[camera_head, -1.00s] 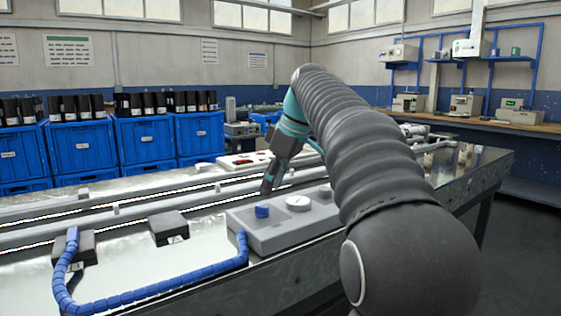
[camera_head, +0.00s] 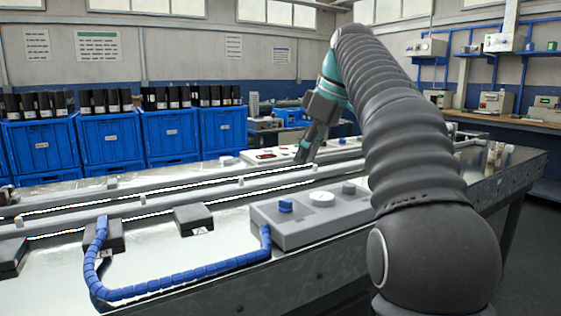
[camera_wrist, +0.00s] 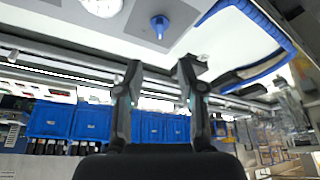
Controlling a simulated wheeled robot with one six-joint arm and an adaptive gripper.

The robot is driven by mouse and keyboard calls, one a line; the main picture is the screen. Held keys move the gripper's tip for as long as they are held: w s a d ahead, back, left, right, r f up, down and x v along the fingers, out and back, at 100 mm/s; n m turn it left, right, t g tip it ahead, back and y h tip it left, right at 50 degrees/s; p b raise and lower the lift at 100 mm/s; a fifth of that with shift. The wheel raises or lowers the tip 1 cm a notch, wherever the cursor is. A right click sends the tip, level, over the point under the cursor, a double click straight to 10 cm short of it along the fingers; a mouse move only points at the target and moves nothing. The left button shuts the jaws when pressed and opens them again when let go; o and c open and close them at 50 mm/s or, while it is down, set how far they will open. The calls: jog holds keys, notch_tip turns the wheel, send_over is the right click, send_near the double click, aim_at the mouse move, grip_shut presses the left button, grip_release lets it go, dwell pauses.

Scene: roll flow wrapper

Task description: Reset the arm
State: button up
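My gripper (camera_head: 307,150) is raised above the machine bed in the head view, beyond the grey control box (camera_head: 313,225) and near the long rails. In the wrist view my gripper (camera_wrist: 159,72) shows its two dark fingers spread apart with nothing between them. The control box carries a blue knob (camera_head: 285,206), a white round dial (camera_head: 321,199) and a grey knob (camera_head: 349,188). The wrist view also shows the blue knob (camera_wrist: 159,24) and the white dial (camera_wrist: 101,6), apart from the fingers.
A blue segmented cable (camera_head: 180,284) loops over the metal bed from a black block (camera_head: 103,236) to the control box. Another black block (camera_head: 193,219) sits by the rails. Blue crates (camera_head: 110,138) with dark bottles line the back. A workbench (camera_head: 530,121) stands at right.

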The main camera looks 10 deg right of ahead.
jog(key=s+a+f+m+t+h, duration=0.1)
jog(key=s+f+m, duration=0.4)
jog(key=s+f, duration=0.8)
jog(key=s+a+f+m+t+h, duration=0.1)
jog(key=s+a+f+m+h, duration=0.1)
jog(key=s+f, duration=1.2)
notch_tip(320, 180, down, 2)
jog(key=a+m, duration=0.1)
jog(key=m, duration=0.1)
jog(key=shift+m+t, duration=0.3)
jog(key=shift+m, duration=0.1)
jog(key=shift+s, duration=0.1)
